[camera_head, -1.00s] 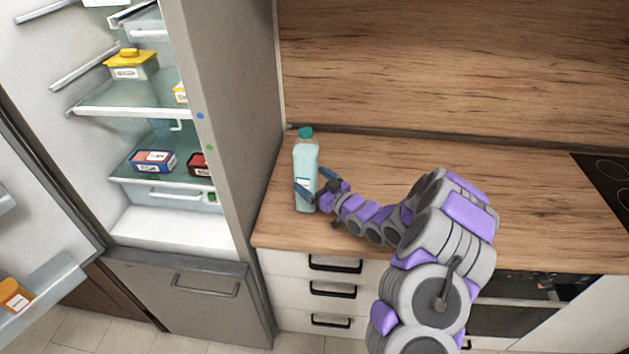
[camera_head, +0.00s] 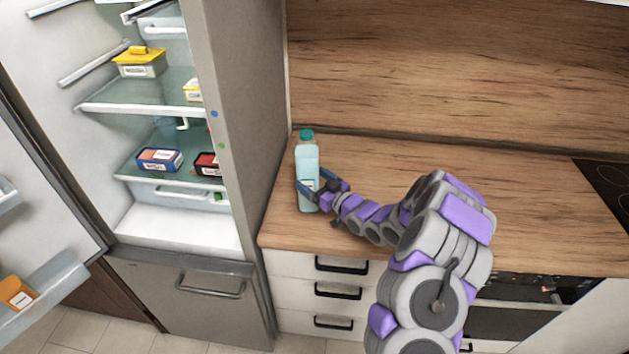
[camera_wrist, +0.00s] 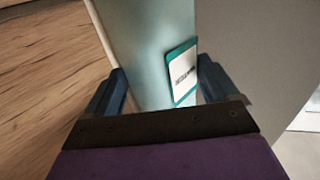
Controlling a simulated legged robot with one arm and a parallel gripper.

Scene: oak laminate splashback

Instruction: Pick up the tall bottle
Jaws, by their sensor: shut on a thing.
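The tall bottle (camera_head: 307,162) is pale blue with a teal cap and stands upright at the left end of the wooden counter, near the fridge side. My gripper (camera_head: 312,187) is shut on its lower half, with a finger on either side. In the wrist view the bottle (camera_wrist: 155,50) fills the space between the fingers of my gripper (camera_wrist: 165,90), and its white label with a teal border faces the camera. I cannot tell from the frames whether its base is off the counter.
The open fridge (camera_head: 245,120) stands just left of the bottle, with boxes on its shelves. The wooden splashback (camera_head: 450,75) rises behind the counter (camera_head: 470,190). A dark hob (camera_head: 608,190) lies at the far right. The counter between bottle and hob is mostly clear.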

